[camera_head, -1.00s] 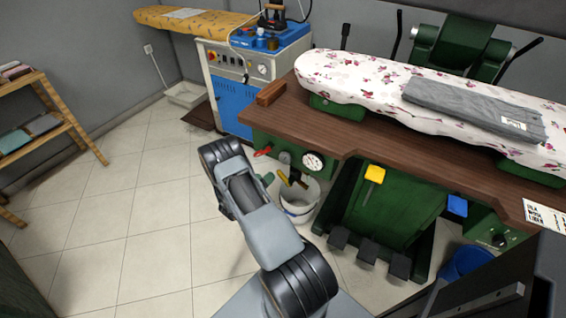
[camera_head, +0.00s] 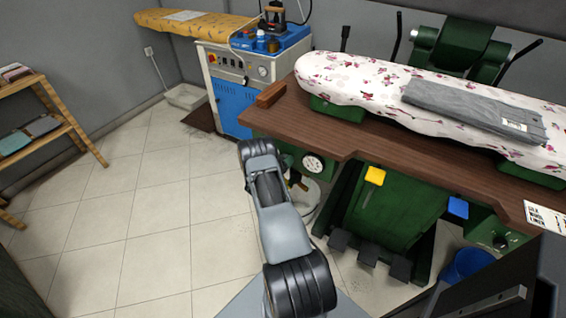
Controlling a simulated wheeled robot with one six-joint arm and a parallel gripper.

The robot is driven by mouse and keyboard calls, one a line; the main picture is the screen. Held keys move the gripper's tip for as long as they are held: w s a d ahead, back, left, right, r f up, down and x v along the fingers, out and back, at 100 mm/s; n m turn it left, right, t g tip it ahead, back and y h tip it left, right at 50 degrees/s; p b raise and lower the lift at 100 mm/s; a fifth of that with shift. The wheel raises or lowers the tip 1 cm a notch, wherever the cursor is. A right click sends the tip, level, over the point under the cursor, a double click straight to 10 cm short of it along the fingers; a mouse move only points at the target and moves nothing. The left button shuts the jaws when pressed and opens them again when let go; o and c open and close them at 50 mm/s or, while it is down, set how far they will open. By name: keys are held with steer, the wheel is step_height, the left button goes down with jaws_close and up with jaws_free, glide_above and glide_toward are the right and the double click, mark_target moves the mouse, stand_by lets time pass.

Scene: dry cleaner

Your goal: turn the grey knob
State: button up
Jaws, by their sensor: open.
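I cannot make out the grey knob clearly. The green panel (camera_head: 327,179) under the front left of the brown table carries a white round gauge (camera_head: 313,164). My arm covers the part of this panel left of the gauge. A dark knob (camera_head: 500,242) sits on another green panel at the lower right, well away from my arm. My arm reaches up through the middle of the view, its upper joint just in front of the left green panel. My gripper is hidden behind the arm, so its jaws and any contact do not show.
The brown table (camera_head: 300,116) overhangs the panel. The tiled floor (camera_head: 150,220) at left is clear.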

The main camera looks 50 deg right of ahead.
steer(key=shift+d, duration=0.1)
steer(key=c, duration=0.9)
